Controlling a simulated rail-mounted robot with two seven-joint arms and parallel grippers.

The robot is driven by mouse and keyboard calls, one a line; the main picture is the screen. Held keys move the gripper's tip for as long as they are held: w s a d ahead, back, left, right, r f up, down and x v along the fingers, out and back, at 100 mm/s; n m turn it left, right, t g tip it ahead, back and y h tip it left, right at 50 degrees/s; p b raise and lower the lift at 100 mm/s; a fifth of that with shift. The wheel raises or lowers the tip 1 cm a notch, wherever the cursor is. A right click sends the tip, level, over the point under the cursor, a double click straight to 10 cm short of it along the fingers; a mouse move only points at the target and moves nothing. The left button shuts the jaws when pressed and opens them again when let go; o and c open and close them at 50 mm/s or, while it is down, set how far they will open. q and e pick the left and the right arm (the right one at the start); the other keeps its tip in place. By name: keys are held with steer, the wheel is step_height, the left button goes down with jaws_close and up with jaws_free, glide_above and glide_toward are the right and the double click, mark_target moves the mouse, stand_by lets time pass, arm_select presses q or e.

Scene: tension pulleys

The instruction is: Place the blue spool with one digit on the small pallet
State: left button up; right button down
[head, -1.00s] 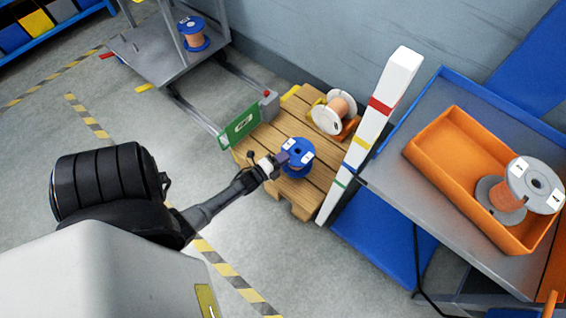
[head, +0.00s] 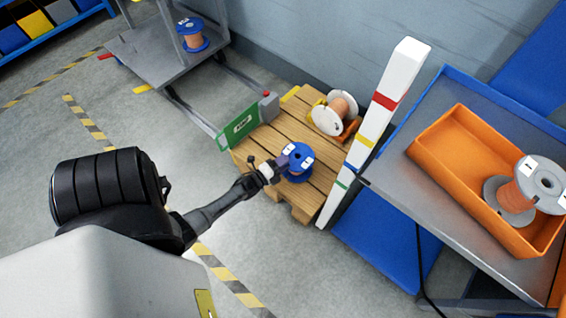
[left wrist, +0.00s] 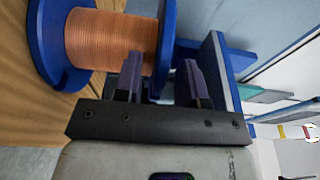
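A blue spool (head: 297,163) with copper-coloured wire stands upright on the wooden pallet (head: 325,175), near its front edge. White labels show on its top, but I cannot read the digits. My left gripper (head: 283,160) is at the spool's left side. In the left wrist view the spool (left wrist: 108,40) is close, with its rim between the two dark fingers of the left gripper (left wrist: 160,75). A gap shows between finger and rim, so the gripper looks open around it. Another blue spool (head: 192,37) stands on the grey cart. My right gripper is not in view.
A white spool (head: 337,114) sits at the pallet's back. A green sign (head: 240,126) stands at its left, and a striped white post (head: 378,120) at its right. The table at right holds an orange tray (head: 440,165) with a grey spool (head: 520,187).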

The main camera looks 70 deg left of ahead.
arm_select(q)
steer(key=shift+r, duration=0.1)
steer(key=p+v, duration=0.5)
steer(key=v, duration=0.7)
steer(key=w+d+r+n+g+h, duration=0.1)
steer(key=w+d+r+n+g, duration=0.6)
steer(key=w+d+n, duration=0.1)
steer(key=s+d+r+n+g+h, duration=0.3)
steer(key=s+d+r+n+g, duration=0.2)
steer(key=s+d+r, duration=0.5)
steer(key=d+r+g, duration=0.2)
steer(key=d+r, duration=0.1)
steer(key=shift+s+d, duration=0.15)
steer(key=shift+s, duration=0.05)
